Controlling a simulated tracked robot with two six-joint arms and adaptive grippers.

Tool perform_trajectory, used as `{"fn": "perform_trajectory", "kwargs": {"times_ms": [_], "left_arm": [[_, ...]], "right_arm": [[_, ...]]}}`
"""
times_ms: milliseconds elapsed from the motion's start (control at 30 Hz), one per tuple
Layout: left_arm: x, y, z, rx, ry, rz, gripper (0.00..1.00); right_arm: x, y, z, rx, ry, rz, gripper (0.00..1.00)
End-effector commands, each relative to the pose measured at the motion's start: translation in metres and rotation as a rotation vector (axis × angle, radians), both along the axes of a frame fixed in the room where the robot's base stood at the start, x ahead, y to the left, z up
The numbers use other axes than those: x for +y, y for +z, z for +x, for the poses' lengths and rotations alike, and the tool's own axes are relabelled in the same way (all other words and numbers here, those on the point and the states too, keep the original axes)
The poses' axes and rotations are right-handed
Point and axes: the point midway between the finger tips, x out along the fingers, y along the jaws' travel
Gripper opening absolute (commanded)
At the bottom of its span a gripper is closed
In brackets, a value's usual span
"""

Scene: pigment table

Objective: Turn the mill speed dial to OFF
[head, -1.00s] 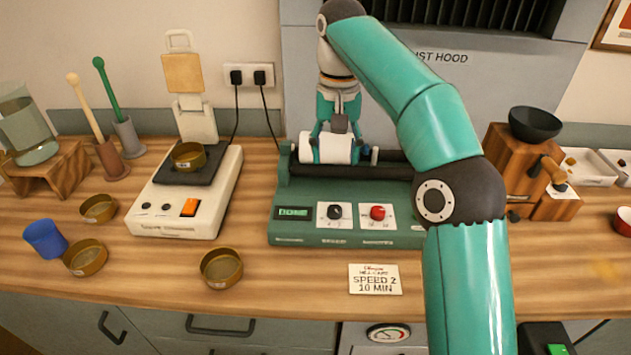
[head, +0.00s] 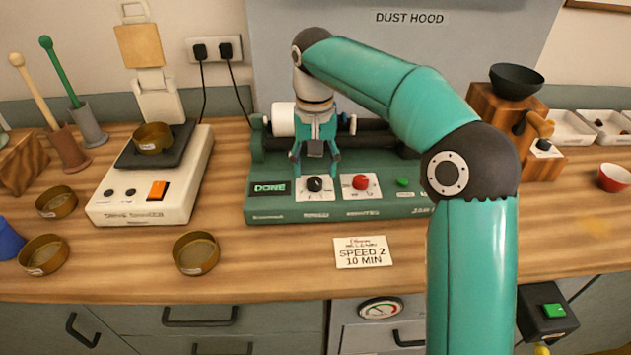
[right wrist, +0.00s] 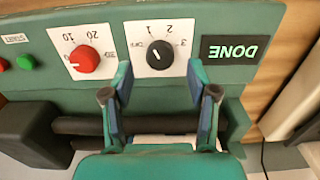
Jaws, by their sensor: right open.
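The mill speed dial (head: 316,184) is a small black knob on a white plate at the front of the green mill (head: 400,208). In the right wrist view the dial (right wrist: 160,55) shows upside down, with marks OFF, 1, 2 and 3 around it; which mark its pointer faces is hard to read. My right gripper (head: 315,170) is open and points down at the dial. In the right wrist view the fingers (right wrist: 160,78) stand apart, one each side of the dial and short of it in the picture. My left gripper is not in view.
A red knob (head: 361,182) and a green button (head: 403,182) sit beside the dial; the display (head: 270,188) reads DONE. A white jar (head: 283,120) lies on the rollers behind. A card (head: 362,252) lies in front, with bare wood around it.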

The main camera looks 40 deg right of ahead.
Motion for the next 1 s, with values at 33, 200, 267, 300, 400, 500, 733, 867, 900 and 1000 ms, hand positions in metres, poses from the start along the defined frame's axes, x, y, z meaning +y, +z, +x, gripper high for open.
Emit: {"fn": "perform_trajectory", "kwargs": {"times_ms": [33, 200, 267, 300, 400, 500, 733, 867, 900, 1000], "left_arm": [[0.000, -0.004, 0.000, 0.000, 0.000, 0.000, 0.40], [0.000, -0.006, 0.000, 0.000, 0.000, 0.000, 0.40], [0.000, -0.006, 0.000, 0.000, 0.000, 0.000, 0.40], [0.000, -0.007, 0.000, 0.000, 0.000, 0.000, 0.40], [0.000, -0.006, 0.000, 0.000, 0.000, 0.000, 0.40], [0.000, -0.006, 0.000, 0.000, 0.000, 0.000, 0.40], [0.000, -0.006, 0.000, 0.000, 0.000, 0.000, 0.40], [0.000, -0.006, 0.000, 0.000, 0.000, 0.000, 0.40], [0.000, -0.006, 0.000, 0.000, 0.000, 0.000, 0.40], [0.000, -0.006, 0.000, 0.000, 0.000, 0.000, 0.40]], "right_arm": [[0.000, -0.010, 0.000, 0.001, 0.000, 0.000, 0.59], [0.000, -0.025, 0.000, 0.001, 0.001, 0.001, 0.59], [0.001, -0.028, 0.000, 0.000, 0.002, 0.000, 0.59], [0.001, -0.029, 0.001, -0.001, 0.002, 0.001, 0.59], [0.001, -0.030, 0.001, -0.001, 0.002, 0.000, 0.59], [0.001, -0.030, 0.001, -0.001, 0.003, 0.000, 0.59], [0.002, -0.029, 0.001, -0.001, 0.004, 0.001, 0.34], [0.002, -0.029, 0.001, 0.000, 0.004, 0.000, 0.12], [0.002, -0.029, 0.001, 0.000, 0.004, 0.000, 0.05], [-0.003, -0.030, 0.001, 0.001, 0.002, -0.001, 0.00]]}}
